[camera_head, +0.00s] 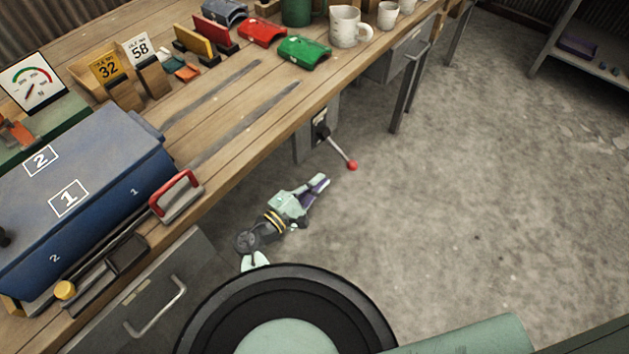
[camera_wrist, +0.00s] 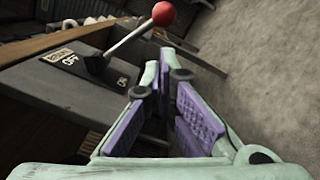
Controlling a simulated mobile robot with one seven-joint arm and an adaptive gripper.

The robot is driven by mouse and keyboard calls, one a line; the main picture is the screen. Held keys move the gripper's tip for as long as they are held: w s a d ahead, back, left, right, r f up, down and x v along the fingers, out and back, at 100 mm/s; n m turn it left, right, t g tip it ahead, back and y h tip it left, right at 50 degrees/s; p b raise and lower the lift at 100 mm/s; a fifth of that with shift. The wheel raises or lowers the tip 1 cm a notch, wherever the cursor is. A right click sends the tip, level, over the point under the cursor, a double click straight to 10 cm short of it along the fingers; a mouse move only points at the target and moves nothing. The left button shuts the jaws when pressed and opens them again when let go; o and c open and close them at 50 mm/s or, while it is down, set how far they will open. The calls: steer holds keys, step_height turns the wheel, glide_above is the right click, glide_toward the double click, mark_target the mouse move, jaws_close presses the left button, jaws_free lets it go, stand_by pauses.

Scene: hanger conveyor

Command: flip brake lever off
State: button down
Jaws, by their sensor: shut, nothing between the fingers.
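The brake lever (camera_head: 339,149) is a thin metal rod with a red ball knob (camera_head: 351,165). It is mounted on a grey box (camera_head: 318,128) under the bench's front edge and points down and right, out from the box. In the wrist view the lever (camera_wrist: 128,41) rises from a dark pivot, and its red knob (camera_wrist: 163,14) is at the top. A small dark label with light lettering (camera_wrist: 66,58) is beside the pivot; one line seems to read OFF. My gripper (camera_head: 320,182) is shut and empty, left of and slightly below the knob in the head view. Its purple-padded fingers (camera_wrist: 170,82) show no visible contact with the lever.
The wooden bench (camera_head: 235,100) runs diagonally, with a blue numbered box (camera_head: 85,190), a red handle (camera_head: 175,194), number cards, coloured blocks and white mugs (camera_head: 347,27). Drawers hang beneath it. Open concrete floor (camera_head: 480,200) lies to the right; a shelf (camera_head: 585,60) stands upper right.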

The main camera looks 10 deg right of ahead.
mark_target(340, 153)
steer(key=p+x, duration=0.1)
steer(key=x, duration=0.5)
steer(key=shift+d, duration=0.2)
steer(key=shift+w+r, duration=0.1)
steer(key=shift+w, duration=0.1)
